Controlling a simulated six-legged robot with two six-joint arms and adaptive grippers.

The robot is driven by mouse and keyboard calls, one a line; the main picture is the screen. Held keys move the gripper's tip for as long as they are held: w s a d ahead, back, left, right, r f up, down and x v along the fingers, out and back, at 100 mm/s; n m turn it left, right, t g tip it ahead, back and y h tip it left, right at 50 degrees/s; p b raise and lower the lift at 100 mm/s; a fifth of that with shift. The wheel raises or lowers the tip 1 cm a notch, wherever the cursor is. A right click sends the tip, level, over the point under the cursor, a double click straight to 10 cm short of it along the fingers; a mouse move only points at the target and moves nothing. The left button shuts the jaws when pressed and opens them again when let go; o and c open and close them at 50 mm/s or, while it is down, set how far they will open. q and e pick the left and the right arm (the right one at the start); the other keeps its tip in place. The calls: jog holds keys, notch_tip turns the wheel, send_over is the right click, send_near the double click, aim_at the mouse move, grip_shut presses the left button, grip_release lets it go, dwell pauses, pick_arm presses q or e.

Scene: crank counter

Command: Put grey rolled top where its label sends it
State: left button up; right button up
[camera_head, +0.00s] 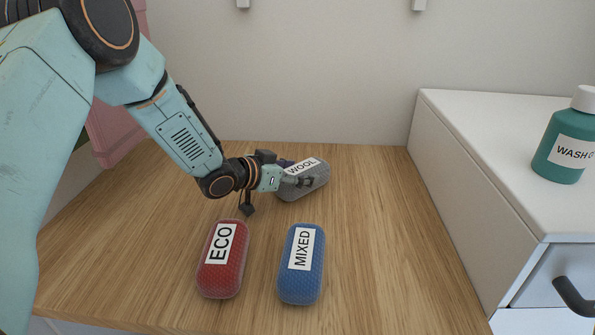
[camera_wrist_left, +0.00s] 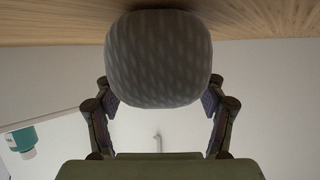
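The grey rolled top (camera_head: 316,182), with a white WOOL label, lies slantwise at the back of the wooden counter in the head view. My left gripper (camera_head: 297,181) reaches it from the left, its fingers along both sides of the roll. In the left wrist view the roll's rounded grey end (camera_wrist_left: 158,60) fills the space between the two fingers and hides part of their pads. I cannot tell whether the fingers press on it or stand just clear. The roll appears to rest on the wood. My right gripper is not in view.
A red roll labelled ECO (camera_head: 222,275) and a blue roll labelled MIXED (camera_head: 301,280) lie nearer the front. A pink object (camera_head: 115,135) stands at left. A white cabinet (camera_head: 465,165) at right carries a green wash bottle (camera_head: 558,170). The right side of the counter is clear.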

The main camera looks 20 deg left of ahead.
pick_arm(q)
jog(key=o, duration=0.3)
jog(key=shift+w+a+f, duration=0.1)
jog(key=shift+w, duration=0.05)
jog(key=shift+r, duration=0.35)
jog(key=p+v, duration=0.2)
jog(key=v, duration=0.7)
jog(key=shift+s+r+p, duration=0.15)
jog(key=shift+s+p, duration=0.1)
jog(key=shift+p, duration=0.1)
jog(key=shift+p+v, duration=0.45)
jog(key=shift+v, duration=0.8)
